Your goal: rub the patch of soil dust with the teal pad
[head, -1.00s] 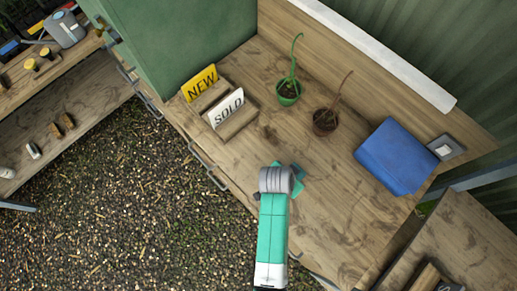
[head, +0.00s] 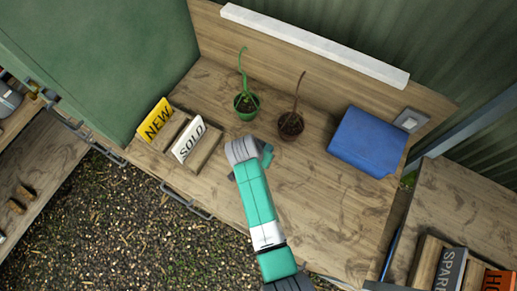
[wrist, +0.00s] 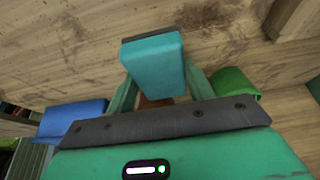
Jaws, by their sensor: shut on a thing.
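The teal pad (wrist: 153,66) is between the fingers of my gripper (wrist: 160,84) in the wrist view, with a dark layer along its far edge. My gripper is shut on it. In the head view only a bit of the pad (head: 267,153) shows past my wrist; the fingers are mostly hidden. Dark specks that look like the soil dust patch (wrist: 207,13) lie on the wooden bench top, just beyond the pad in the wrist view. I cannot tell whether the pad touches the bench. The patch is not clear in the head view.
A wooden holder (head: 207,148) with NEW and SOLD signs is to the left, a blue box (head: 368,142) to the right. The bench front right is clear.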

